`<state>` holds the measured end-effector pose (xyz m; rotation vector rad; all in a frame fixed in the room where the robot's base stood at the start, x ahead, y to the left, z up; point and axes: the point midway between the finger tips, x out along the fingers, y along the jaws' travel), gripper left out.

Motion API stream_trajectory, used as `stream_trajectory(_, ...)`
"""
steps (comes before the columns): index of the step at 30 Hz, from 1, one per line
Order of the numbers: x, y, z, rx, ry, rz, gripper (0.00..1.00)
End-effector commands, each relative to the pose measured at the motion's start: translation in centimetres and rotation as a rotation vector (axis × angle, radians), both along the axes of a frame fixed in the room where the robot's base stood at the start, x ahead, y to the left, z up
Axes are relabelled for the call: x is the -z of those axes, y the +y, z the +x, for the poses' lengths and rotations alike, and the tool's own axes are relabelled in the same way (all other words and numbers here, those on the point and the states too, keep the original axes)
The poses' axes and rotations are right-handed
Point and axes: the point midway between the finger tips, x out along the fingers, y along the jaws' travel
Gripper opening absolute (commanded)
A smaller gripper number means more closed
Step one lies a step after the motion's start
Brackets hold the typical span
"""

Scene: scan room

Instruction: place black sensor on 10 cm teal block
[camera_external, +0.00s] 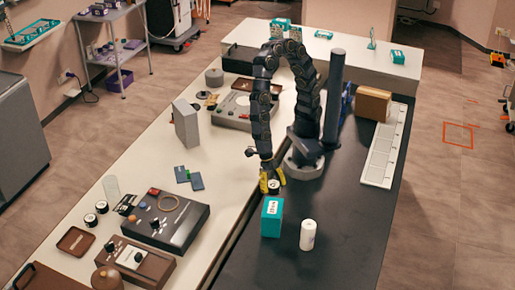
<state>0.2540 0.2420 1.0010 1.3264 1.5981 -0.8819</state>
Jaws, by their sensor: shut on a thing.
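A teal block (271,218) with a white label stands upright on the black tabletop, in front of my arm. My gripper (272,183), with yellow fingers, points down just behind and above the block as seen in the picture. It is shut on a small dark round piece with a light face (274,184), which looks like the black sensor. The fingers hide part of it. The sensor appears apart from the block, but the exact height gap cannot be told.
A white cylinder (307,235) stands close to the right of the teal block. A white slotted strip (382,155) and a brown box (373,104) lie to the right. Consoles (167,221) and small discs (91,220) crowd the white table at left. The black tabletop's front is clear.

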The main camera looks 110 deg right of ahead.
Motion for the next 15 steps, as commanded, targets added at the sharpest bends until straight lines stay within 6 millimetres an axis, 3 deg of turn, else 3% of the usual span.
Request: stream_trajectory(15,6.6,-0.1,-0.2,-0.010,0.009,-0.002,0.19)
